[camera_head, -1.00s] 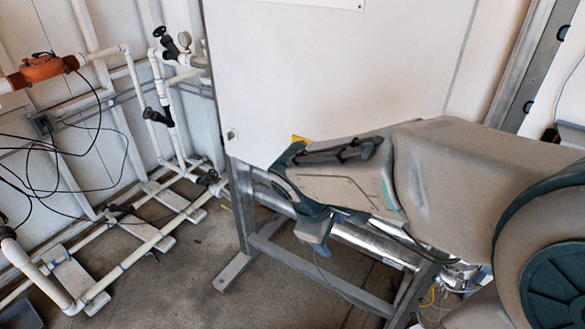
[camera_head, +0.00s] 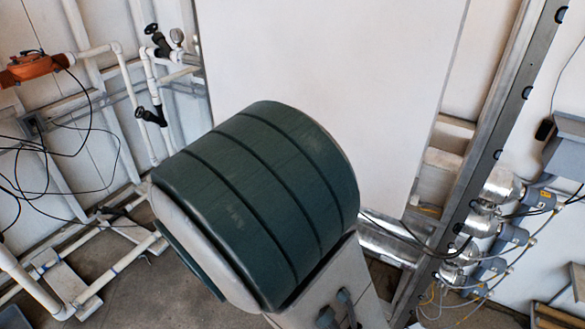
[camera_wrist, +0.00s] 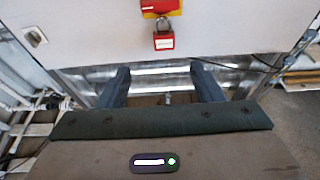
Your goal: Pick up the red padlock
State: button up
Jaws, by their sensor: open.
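The red padlock (camera_wrist: 163,40) shows in the wrist view near the top middle. It hangs by its shackle below a red and yellow fixture (camera_wrist: 160,7) on the white panel. My gripper (camera_wrist: 163,84) is open and empty, its two dark fingers apart. In the picture, the padlock lies above the gap between the fingers and apart from them. In the head view my arm covers the middle, and neither the padlock nor my gripper can be seen there.
The white panel (camera_head: 330,60) stands on a metal frame. Silvery pipes (camera_wrist: 160,68) run below it. White pipes (camera_head: 120,268) and black cables are at the left. Grey-blue units with cables (camera_head: 513,235) line the right wall. An orange device (camera_head: 35,68) is at upper left.

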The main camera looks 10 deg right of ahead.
jog(key=x, duration=1.2)
jog(key=shift+d+b, duration=0.4)
jog(key=shift+b, duration=0.05)
jog(key=c, duration=1.1)
